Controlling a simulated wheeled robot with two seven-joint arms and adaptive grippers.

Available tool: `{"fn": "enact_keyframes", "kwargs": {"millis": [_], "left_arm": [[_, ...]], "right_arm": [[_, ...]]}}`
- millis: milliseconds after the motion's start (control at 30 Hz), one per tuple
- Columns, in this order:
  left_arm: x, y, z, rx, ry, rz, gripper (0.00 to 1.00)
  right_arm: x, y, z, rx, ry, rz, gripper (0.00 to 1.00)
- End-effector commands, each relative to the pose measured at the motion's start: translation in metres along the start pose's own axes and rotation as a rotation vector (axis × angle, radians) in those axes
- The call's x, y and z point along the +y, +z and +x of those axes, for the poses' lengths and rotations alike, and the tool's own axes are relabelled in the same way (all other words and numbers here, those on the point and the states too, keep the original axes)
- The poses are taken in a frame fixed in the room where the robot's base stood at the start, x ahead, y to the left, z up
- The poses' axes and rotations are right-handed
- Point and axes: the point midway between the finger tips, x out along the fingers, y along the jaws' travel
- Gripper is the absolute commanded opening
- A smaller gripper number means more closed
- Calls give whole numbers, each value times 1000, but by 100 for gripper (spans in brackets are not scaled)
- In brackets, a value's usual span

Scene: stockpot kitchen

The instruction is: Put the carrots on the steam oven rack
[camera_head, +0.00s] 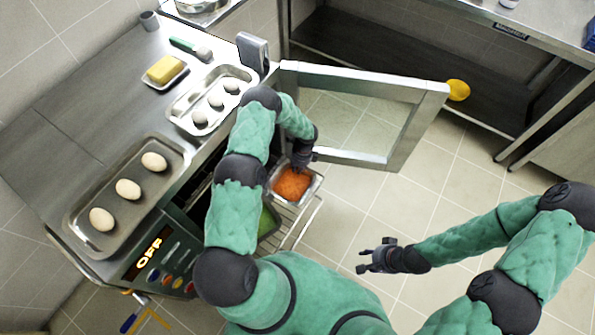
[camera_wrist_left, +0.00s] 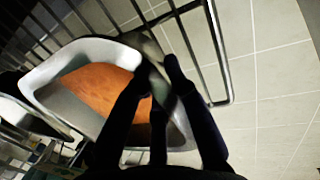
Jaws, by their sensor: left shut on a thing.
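The carrots (camera_head: 292,183) are an orange mass in a metal pan (camera_head: 314,188), which also shows in the left wrist view (camera_wrist_left: 62,62). My left gripper (camera_head: 301,166) is shut on the pan's rim; its fingers (camera_wrist_left: 160,82) cross that edge in the wrist view. The pan is over the pulled-out wire rack (camera_head: 304,222) of the steam oven; I cannot tell whether it rests on it. A pan with green contents (camera_head: 267,221) is beside it, partly hidden by my left arm. My right gripper (camera_head: 370,261) is open and empty, over the floor.
The oven door (camera_head: 425,120) stands open to the right of the rack. The oven's display (camera_head: 149,252) reads OFF. The floor at right is clear.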

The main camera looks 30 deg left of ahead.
Motion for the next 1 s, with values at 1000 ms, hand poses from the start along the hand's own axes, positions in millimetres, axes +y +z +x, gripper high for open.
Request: {"fn": "enact_keyframes", "kwargs": {"millis": [1000], "left_arm": [[-2,1,-11,-2,-5,0,39]], "right_arm": [[-2,0,-4,0,0,0,40]]}}
